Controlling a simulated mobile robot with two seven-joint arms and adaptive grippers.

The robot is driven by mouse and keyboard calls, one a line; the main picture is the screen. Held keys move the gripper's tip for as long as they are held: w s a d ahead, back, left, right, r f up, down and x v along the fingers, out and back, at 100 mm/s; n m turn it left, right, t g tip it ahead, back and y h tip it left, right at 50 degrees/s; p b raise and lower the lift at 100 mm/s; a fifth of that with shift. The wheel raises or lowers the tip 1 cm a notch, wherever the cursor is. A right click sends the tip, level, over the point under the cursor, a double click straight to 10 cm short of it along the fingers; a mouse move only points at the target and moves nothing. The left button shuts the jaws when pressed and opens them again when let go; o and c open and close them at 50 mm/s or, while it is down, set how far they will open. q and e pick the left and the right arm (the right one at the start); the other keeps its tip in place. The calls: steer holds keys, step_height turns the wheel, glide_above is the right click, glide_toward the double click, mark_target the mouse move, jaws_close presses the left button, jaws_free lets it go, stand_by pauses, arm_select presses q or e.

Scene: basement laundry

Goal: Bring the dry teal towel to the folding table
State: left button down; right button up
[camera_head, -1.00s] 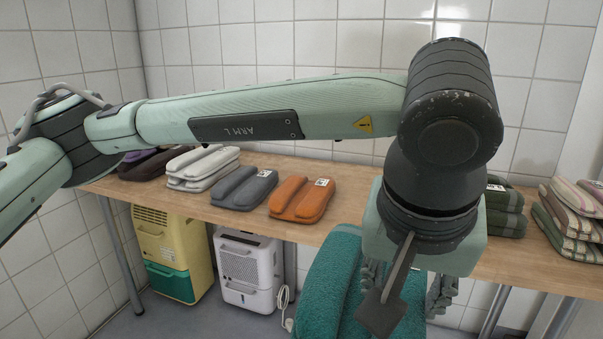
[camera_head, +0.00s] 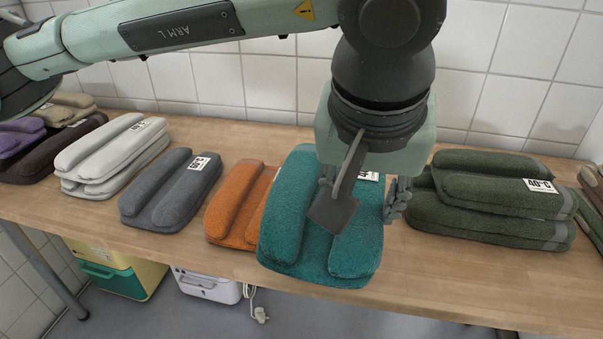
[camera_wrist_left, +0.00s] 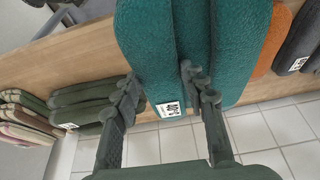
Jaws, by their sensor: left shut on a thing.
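The teal towel (camera_head: 287,234), folded with two rolled ridges and a white tag, hangs in the grip of my left gripper (camera_head: 362,203). In the left wrist view the towel (camera_wrist_left: 150,40) shows between and beyond the fingers (camera_wrist_left: 168,92), which are shut on its tagged end. The towel is over the front part of the wooden folding table (camera_head: 440,283) and covers part of its front edge. I cannot tell whether it touches the tabletop. My right gripper is not in view.
An orange towel (camera_head: 233,205) lies just left of the teal one, partly hidden by it. Grey (camera_head: 170,188) and white (camera_head: 112,155) towels lie further left. A dark green stack (camera_head: 490,205) stands on the right. Bare wood shows between the teal towel and this stack.

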arm_select(q)
steer(key=shift+w+d+f, duration=0.2)
steer(key=shift+d, duration=0.1)
steer(key=w+d+f, duration=0.2)
steer(key=w, duration=0.1)
steer(key=w+d+f+p, duration=0.1)
steer(key=w+d+f, duration=0.1)
steer(key=w, duration=0.1)
steer(key=w+d+f, duration=0.1)
steer(key=w+f, duration=0.1)
steer(key=w, duration=0.1)
steer(key=shift+d+f+p, duration=0.2)
steer(key=shift+d+p, duration=0.1)
steer(key=shift+d, duration=0.1)
step_height(320, 180, down, 4)
steer(key=shift+r+p, duration=0.25)
steer(key=shift+p, duration=0.05)
steer(key=shift+f, duration=0.3)
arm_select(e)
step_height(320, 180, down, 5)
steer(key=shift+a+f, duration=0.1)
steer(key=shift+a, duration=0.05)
arm_select(q)
steer(key=shift+f, duration=0.1)
steer(key=c, duration=0.9)
jaws_free()
steer(key=shift+o, duration=0.2)
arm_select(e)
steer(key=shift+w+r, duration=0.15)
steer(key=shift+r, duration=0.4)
